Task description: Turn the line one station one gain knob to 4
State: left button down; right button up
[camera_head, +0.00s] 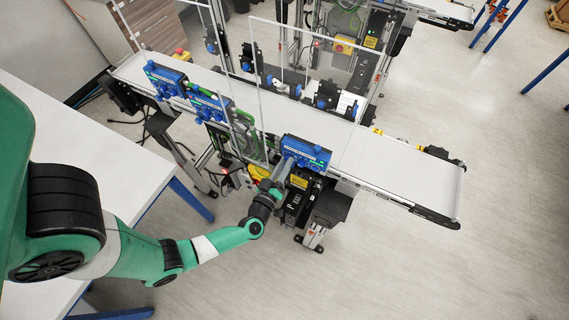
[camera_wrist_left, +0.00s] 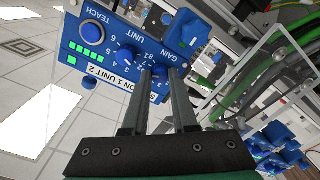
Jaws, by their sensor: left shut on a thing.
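A blue control box (camera_head: 305,152) sits on the near side of the conveyor, right of its middle. My left gripper (camera_head: 284,170) reaches it from the front. In the left wrist view the box's panel (camera_wrist_left: 112,52) carries TEACH, UNIT and GAIN markings, and part of a white label reads "ON 1 UNIT 2". My left gripper (camera_wrist_left: 161,72) has both fingers at the panel below the GAIN marking, shut on the gain knob. The fingers mostly hide that knob, and its setting cannot be read. The unit knob (camera_wrist_left: 126,56) is just left of the fingers. My right gripper is out of view.
The conveyor (camera_head: 365,160) runs diagonally behind the box. Two more blue boxes (camera_head: 165,80) (camera_head: 210,106) stand along its left part. A clear guard panel (camera_head: 242,105) rises left of the gripper.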

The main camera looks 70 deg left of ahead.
pick_arm(q)
jog(key=n, duration=0.4)
jog(key=shift+r+n, duration=0.1)
jog(key=shift+n, duration=0.2)
dwell(0.3)
jog(key=c, duration=0.7)
grip_release()
jog(key=v, duration=1.1)
jog(key=shift+s+d+p, duration=0.15)
jog(key=shift+s+p, duration=0.1)
jog(key=shift+p, duration=0.1)
